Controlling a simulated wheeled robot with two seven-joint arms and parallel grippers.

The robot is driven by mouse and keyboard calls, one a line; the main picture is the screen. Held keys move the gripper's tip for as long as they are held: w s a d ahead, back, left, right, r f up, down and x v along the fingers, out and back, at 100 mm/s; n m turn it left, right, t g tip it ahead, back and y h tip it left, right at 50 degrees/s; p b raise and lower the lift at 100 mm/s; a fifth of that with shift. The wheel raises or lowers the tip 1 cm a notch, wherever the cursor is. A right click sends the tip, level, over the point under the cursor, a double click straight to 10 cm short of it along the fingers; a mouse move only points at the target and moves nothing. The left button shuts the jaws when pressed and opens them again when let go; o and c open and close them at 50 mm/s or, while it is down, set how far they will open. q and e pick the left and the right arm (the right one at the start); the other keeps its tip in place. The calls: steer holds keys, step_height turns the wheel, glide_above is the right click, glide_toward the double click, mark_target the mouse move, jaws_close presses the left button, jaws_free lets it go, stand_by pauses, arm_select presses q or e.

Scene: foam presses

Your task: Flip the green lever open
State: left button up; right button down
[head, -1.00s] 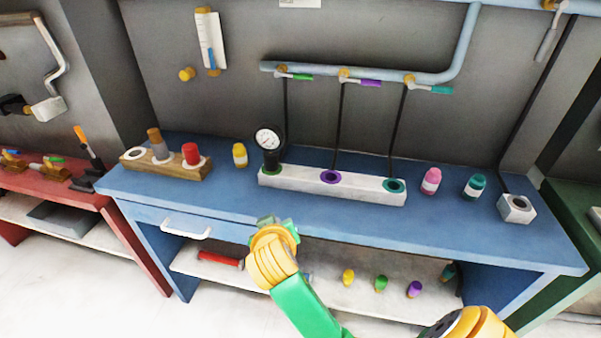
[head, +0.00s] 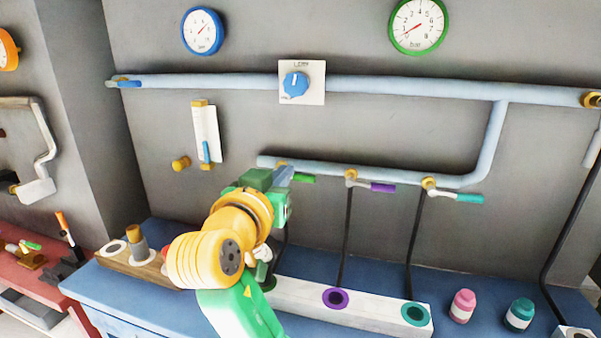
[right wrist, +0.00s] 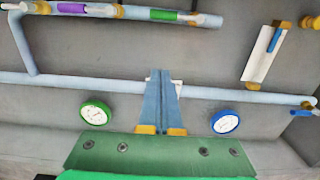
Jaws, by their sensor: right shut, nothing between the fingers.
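The green lever (head: 304,178) sticks out to the right from a brass valve at the left end of the lower blue pipe (head: 390,177). My right gripper (head: 285,174) is beside the valve, its blue fingers close to the lever's left end; contact cannot be told. In the right wrist view, which is upside down, the fingers (right wrist: 162,98) are shut together and empty, and the green lever (right wrist: 164,15) lies at the top edge, clear of the fingertips. My right arm hides part of the black hose below the valve. My left gripper is not in view.
A purple lever (head: 382,188) and a teal lever (head: 470,198) hang on the same pipe to the right. A white block (head: 375,303) stands on the blue bench below. A sight gauge (head: 207,132) is on the wall at left; a blue dial (head: 296,84) is above.

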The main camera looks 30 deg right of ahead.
steer(key=p, duration=0.4)
glide_above(296, 177)
steer(key=s+a, duration=0.2)
steer(key=s, duration=0.2)
steer(key=f, duration=0.1)
steer(key=d+f, duration=0.1)
steer(key=f, duration=0.1)
steer(key=w+f, duration=0.1)
steer(key=shift+d+f+p, duration=0.15)
steer(key=shift+f+p, duration=0.15)
steer(key=shift+f, duration=0.1)
